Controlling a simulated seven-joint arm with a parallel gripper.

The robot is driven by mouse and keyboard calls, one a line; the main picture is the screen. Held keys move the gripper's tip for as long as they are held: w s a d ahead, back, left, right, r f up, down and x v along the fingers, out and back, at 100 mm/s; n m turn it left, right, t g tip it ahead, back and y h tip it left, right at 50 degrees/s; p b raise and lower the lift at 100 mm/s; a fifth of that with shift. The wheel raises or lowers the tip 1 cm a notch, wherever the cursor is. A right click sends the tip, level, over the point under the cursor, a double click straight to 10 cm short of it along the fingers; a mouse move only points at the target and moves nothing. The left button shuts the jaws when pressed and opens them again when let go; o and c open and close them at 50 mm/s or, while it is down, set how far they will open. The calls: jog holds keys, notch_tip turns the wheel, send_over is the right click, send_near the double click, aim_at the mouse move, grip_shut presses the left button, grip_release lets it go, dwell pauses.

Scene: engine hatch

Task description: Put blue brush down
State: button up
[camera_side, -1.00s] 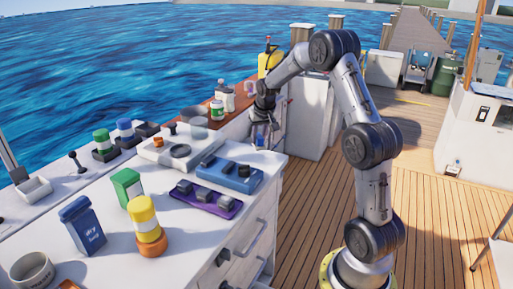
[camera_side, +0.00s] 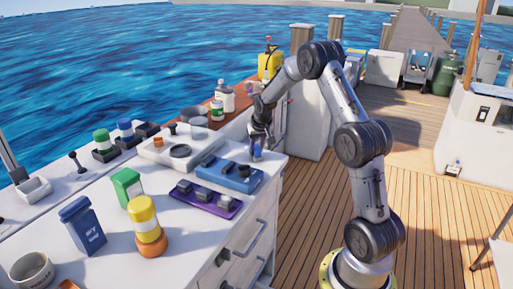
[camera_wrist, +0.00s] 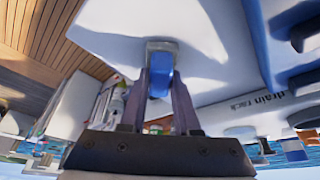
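My gripper (camera_side: 259,146) is at the far right end of the white counter (camera_side: 110,215), pointing down. In the wrist view its two fingers (camera_wrist: 161,90) are shut on the blue brush (camera_wrist: 160,84), whose blue part shows between them. A little blue of the brush also shows in the side view (camera_side: 256,154), low over the counter beside the blue drain rack (camera_side: 233,174). I cannot tell whether the brush touches the counter.
A purple tray (camera_side: 205,199) with grey blocks lies in front of the rack. Bottles (camera_side: 226,97) stand on the wooden ledge. The counter's drawer edge is close on the right.

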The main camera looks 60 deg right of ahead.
jog(key=o, duration=0.3)
jog(key=shift+o, duration=0.2)
jog(key=v, duration=1.2)
jog(key=s+a+r+n+t, duration=0.1)
jog(key=s+a+r, duration=0.15)
jog(key=a, duration=0.35)
jog(key=s+a+r+n, duration=0.1)
jog(key=a+r, duration=0.3)
jog(key=a, duration=0.1)
jog(key=s+a+n+t+y, duration=0.1)
jog(key=s+a+n+y, duration=0.2)
jog(key=s+a, duration=1.5)
jog(key=s+f+n, duration=0.1)
jog(key=s+n, duration=0.1)
jog(key=n, duration=0.2)
jog(key=shift+a, duration=0.35)
jog(key=shift+w, duration=0.1)
